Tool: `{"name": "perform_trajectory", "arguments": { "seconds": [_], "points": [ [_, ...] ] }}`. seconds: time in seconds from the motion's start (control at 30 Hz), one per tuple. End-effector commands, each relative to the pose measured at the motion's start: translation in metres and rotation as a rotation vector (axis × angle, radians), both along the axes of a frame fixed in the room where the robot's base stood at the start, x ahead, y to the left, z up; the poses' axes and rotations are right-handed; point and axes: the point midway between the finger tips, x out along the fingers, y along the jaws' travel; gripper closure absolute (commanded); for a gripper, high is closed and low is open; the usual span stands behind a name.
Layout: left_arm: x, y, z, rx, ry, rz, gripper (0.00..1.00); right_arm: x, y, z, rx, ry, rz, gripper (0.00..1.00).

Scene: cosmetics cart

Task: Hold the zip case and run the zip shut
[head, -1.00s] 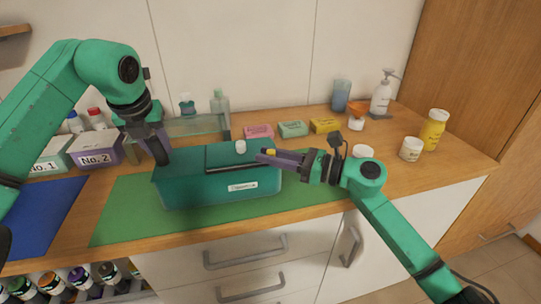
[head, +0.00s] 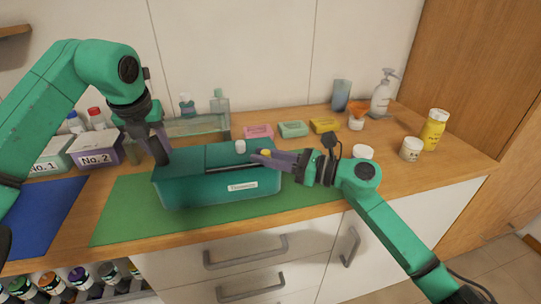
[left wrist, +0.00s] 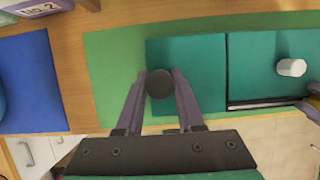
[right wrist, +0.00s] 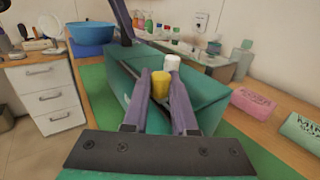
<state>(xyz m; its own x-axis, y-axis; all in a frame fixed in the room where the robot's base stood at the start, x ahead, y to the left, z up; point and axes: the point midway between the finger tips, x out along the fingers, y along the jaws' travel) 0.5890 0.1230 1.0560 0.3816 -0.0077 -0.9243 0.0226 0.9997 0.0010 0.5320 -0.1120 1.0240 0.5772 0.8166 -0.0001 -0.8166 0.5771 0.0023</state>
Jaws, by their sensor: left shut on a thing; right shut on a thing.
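The zip case (head: 210,190) is a teal box with a white label on its front, standing on the green mat (head: 120,220). A dark strip (left wrist: 268,104) runs along part of its top. My left gripper (head: 160,158) points down at the case's left end, shut on a dark round knob (left wrist: 160,84) there. My right gripper (head: 256,155) reaches in from the right over the case top, shut on a yellow pull (right wrist: 160,84). The fingers hide part of the pull and the strip beneath. A small white cylinder (head: 240,146) stands on the case top behind the right fingertips.
Pink (head: 258,131), mint (head: 293,129) and yellow (head: 325,125) boxes lie behind and to the right. A glass shelf (head: 195,127) with bottles is behind the case. The No. 2 box (head: 95,150) stands left. Jars and bottles stand at the right. The mat's front is clear.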

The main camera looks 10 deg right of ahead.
Motion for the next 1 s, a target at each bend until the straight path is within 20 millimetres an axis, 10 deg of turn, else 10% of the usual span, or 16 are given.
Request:
{"name": "perform_trajectory", "arguments": {
  "seconds": [0.47, 0.5, 0.57, 1.0],
  "points": [
    [0.0, -0.002, 0.001, -0.003, -0.002, -0.003, 1.0, 0.0, 0.03, 0.0, 0.0, 0.0, 0.003, 1.0],
    [0.0, -0.002, 0.001, -0.003, -0.002, -0.003, 1.0, 0.0, 0.03, 0.0, 0.0, 0.0, 0.002, 0.59],
    [0.0, -0.001, 0.001, -0.003, -0.002, -0.003, 1.0, 0.0, 0.03, 0.0, 0.0, 0.0, 0.002, 0.43],
    [0.0, -0.001, 0.001, -0.002, -0.002, -0.002, 1.0, -0.009, 0.016, -0.002, 0.0, 0.003, -0.001, 0.43]
  ]
}}
